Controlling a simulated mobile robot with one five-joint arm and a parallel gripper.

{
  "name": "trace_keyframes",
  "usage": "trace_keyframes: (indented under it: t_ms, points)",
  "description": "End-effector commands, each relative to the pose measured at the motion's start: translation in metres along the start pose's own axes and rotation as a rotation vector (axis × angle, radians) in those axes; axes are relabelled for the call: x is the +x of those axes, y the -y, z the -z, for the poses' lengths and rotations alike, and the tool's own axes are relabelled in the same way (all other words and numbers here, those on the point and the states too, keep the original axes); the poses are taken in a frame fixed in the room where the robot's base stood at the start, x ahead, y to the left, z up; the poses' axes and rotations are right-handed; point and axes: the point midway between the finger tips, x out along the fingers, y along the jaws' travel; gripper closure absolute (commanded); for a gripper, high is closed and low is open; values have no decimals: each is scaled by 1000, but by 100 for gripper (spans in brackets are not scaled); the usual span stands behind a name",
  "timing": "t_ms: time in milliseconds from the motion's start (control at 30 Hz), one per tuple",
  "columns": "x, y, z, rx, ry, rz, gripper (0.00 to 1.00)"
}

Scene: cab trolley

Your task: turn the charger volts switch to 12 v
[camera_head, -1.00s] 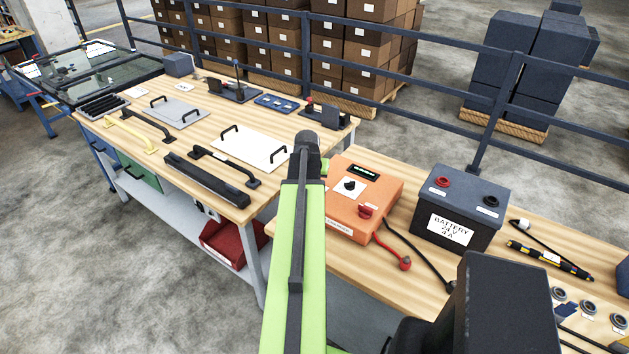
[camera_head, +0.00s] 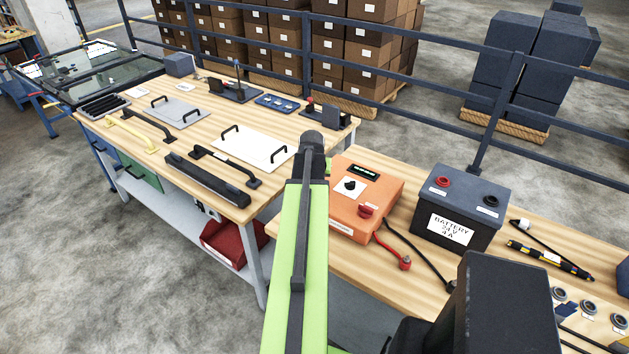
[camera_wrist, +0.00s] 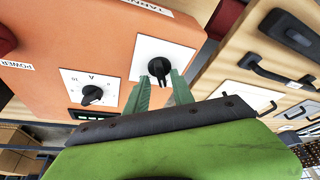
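The orange charger (camera_head: 378,197) stands on the near bench, with a black knob (camera_head: 349,185) on a white plate on its top. In the head view my arm hides the gripper.
A red switch (camera_head: 366,211) is on the charger, and cables run from it. A dark battery (camera_head: 459,210) marked 24 V stands to its right. The left bench (camera_head: 215,133) holds handles and plates. A rail runs behind.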

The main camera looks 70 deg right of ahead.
Motion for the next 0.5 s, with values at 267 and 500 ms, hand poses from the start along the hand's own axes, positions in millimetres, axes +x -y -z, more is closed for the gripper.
trace_keyframes:
  t_ms: [267, 500]
  points:
    - [0, 1, 1, 1, -2, 1, 67]
    - [-18, 1, 3, 1, -3, 2, 67]
